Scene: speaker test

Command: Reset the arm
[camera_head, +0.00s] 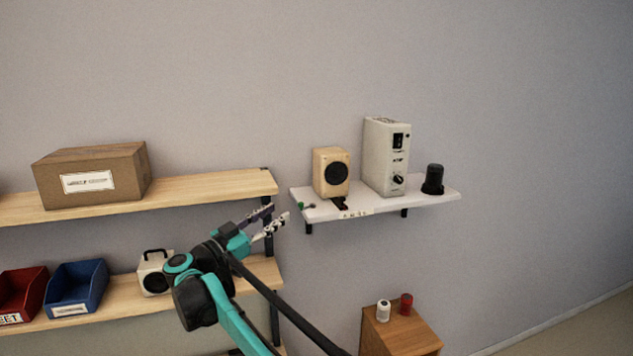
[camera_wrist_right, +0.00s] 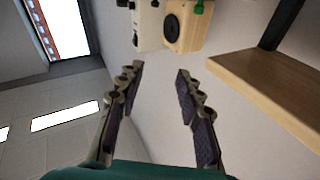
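My right gripper (camera_head: 279,211) is raised in front of the wall, between the right end of the wooden shelves and the white wall shelf (camera_head: 297,193). In the right wrist view its two fingers (camera_wrist_right: 160,70) are spread apart with nothing between them. A light wooden speaker (camera_head: 331,185) with a dark round cone stands on the white shelf. It also shows beyond the fingertips in the right wrist view (camera_wrist_right: 188,34), apart from them. My left gripper is not in view.
A tall pale device (camera_head: 377,155) and a black cylinder (camera_head: 433,182) stand beside the speaker. A cardboard box (camera_head: 92,170) sits on the upper wooden shelf (camera_head: 215,187). Below are red (camera_head: 22,290) and blue (camera_head: 77,285) bins. A wooden cabinet (camera_head: 400,335) carries white and red items.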

